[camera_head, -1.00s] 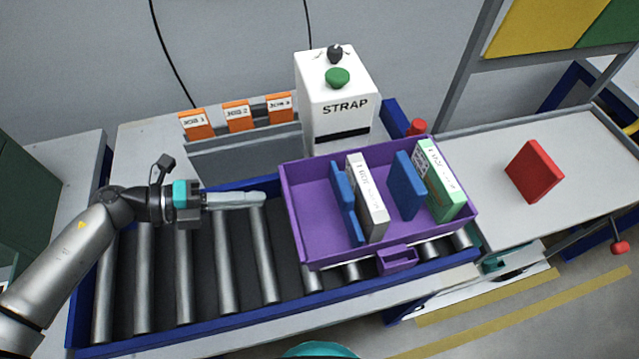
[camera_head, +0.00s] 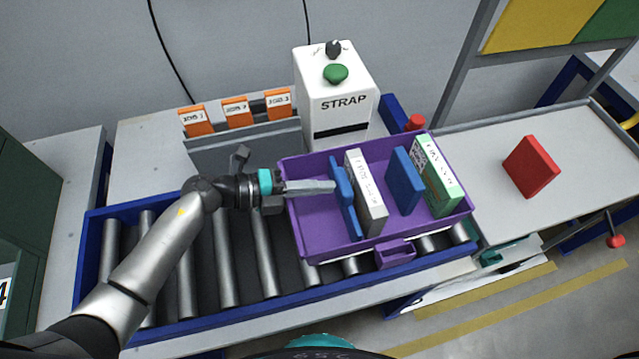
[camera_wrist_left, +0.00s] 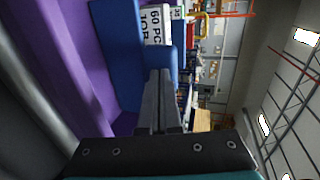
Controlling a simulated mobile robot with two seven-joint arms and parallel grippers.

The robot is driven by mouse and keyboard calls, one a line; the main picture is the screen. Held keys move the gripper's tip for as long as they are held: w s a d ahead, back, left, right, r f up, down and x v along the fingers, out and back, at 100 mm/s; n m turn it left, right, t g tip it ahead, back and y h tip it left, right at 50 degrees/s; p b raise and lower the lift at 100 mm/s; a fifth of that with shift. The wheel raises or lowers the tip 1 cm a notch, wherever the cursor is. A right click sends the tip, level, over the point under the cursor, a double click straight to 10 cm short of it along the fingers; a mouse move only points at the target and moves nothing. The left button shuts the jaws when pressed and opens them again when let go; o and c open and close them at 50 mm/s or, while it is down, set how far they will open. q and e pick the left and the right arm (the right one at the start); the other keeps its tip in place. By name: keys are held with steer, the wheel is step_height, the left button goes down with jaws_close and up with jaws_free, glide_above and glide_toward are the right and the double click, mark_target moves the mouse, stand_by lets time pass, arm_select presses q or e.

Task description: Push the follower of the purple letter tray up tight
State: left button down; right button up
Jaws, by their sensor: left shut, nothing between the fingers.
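The purple letter tray (camera_head: 303,215) sits on the roller conveyor, holding two blue plates and two bundles. The left blue plate, the follower (camera_head: 344,205), stands beside the white bundle (camera_head: 368,200). A second blue plate (camera_head: 404,181) stands further right, beside the green bundle (camera_head: 436,176). A gap separates the white bundle from the second plate. My left gripper (camera_head: 333,187) is shut and empty, reaching over the tray's left wall with its fingertips at the follower. In the left wrist view the fingers (camera_wrist_left: 160,90) reach the blue follower (camera_wrist_left: 120,55); exact contact is unclear. My right gripper is not in view.
The white STRAP machine (camera_head: 335,95) stands behind the tray. A grey rack (camera_head: 245,150) with several orange cards stands behind the conveyor. A red block (camera_head: 531,167) lies on the right table (camera_head: 490,150). Bare rollers (camera_head: 225,260) lie left of the tray.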

mark_target(337, 183)
arm_select(q)
steer(key=shift+d, duration=0.15)
steer(key=shift+w+d, duration=0.3)
steer(key=shift+d, duration=0.65)
steer(key=shift+w+d, duration=0.3)
steer(key=shift+d, duration=0.65)
